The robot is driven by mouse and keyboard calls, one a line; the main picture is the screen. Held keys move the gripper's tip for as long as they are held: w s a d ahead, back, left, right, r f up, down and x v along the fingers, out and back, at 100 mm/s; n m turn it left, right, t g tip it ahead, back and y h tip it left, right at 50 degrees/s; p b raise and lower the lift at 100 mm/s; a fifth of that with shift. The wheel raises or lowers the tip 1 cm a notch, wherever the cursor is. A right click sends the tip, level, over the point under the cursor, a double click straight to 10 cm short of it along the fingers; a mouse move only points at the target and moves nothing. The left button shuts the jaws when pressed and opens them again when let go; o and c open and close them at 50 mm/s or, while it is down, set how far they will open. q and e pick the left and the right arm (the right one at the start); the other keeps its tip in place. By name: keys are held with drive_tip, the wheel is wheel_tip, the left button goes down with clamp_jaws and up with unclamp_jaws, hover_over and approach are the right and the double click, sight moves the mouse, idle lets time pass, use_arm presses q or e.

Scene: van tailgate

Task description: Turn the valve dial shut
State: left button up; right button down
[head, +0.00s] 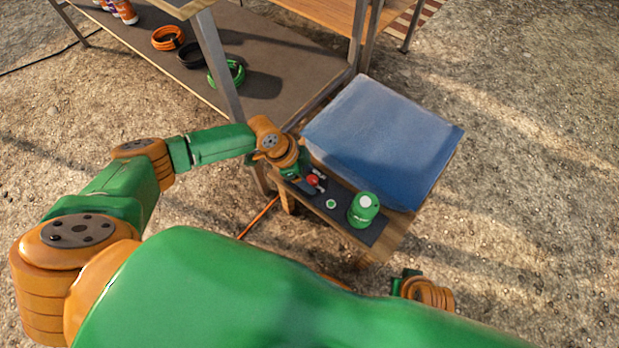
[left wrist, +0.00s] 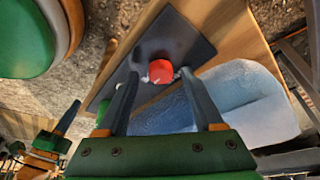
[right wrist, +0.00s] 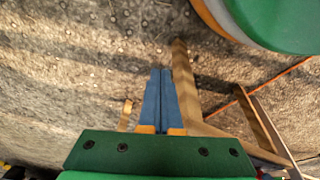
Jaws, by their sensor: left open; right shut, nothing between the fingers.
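The red valve dial (head: 313,180) sits on a dark panel (head: 343,214) along the near edge of a small wooden table. My left gripper (head: 308,179) is beside the dial in the head view. In the left wrist view, the red dial (left wrist: 160,71) shows between the open fingertips of my left gripper (left wrist: 160,73); small pale marks show at its lower edge. I cannot tell whether the fingers touch it. My right gripper (right wrist: 166,72) is shut and empty, over the gravel; its fingers are not clear in the head view.
A large blue block (head: 380,140) covers most of the small table behind the panel. A green canister (head: 363,210) and a small green disc (head: 331,204) are on the panel. A metal-legged bench with a lower shelf (head: 270,62) holding coiled hoses stands behind. Open gravel lies to the right.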

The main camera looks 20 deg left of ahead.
use_arm(q)
drive_tip(key=shift+w+d+f, duration=0.1)
drive_tip(key=shift+f, duration=0.2)
clamp_jaws()
use_arm(e)
drive_tip(key=shift+w+r, duration=0.2)
drive_tip(key=shift+r, duration=0.3)
